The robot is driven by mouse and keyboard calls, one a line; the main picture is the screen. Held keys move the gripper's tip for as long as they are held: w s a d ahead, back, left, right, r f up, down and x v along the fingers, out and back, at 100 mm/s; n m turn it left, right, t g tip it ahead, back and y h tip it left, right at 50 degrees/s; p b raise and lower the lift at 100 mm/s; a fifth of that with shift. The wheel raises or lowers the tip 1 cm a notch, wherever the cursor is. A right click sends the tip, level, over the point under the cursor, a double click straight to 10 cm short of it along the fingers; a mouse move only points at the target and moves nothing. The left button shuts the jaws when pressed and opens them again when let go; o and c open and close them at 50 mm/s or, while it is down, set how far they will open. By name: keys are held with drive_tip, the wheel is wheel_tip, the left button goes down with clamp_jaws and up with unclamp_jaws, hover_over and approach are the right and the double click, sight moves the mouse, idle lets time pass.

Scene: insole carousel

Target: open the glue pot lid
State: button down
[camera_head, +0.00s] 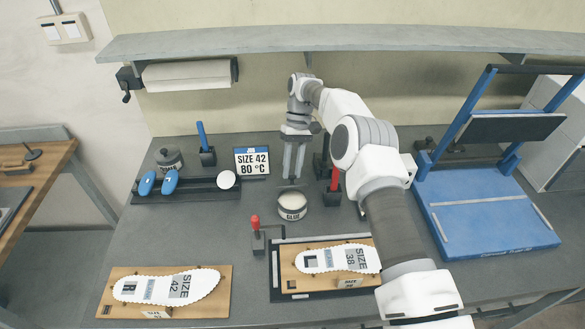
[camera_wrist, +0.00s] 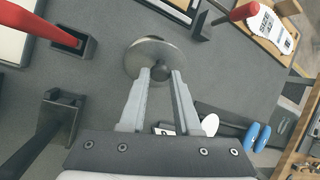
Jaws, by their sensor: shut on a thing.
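The glue pot (camera_head: 292,212) is a short round pot with a white GLUE label, standing on the grey bench near the middle in the head view. Its lid (camera_wrist: 142,60) is a dark grey disc with a round knob, seen from above in the wrist view. My gripper (camera_wrist: 161,74) points down and is shut on the lid's knob. In the head view the lid (camera_head: 290,188) appears slightly above the pot, with a pale surface showing beneath it. In the wrist view the lid hides most of the pot.
A red-handled tool in a dark holder (camera_head: 332,198) stands close right of the pot. A red-knobbed clamp (camera_head: 257,238) and the size 38 insole board (camera_head: 288,262) lie in front. A sign (camera_head: 252,160) and a rack (camera_head: 190,190) are left. A shelf (camera_head: 400,38) runs above.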

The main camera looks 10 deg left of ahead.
drive_tip(key=c, duration=0.6)
unclamp_jaws()
drive_tip(key=shift+r, duration=0.45)
drive_tip(key=d+r+b, duration=0.1)
drive_tip(key=d+r, duration=0.2)
drive_tip(key=d, duration=0.1)
drive_tip(key=d+r+b, duration=0.1)
drive_tip(key=d+r, duration=0.2)
drive_tip(key=s+d+r+b, duration=0.1)
drive_tip(key=d+r, duration=0.3)
drive_tip(key=shift+s+d, duration=0.1)
drive_tip(key=shift+d, duration=0.2)
drive_tip(key=shift+r, duration=0.15)
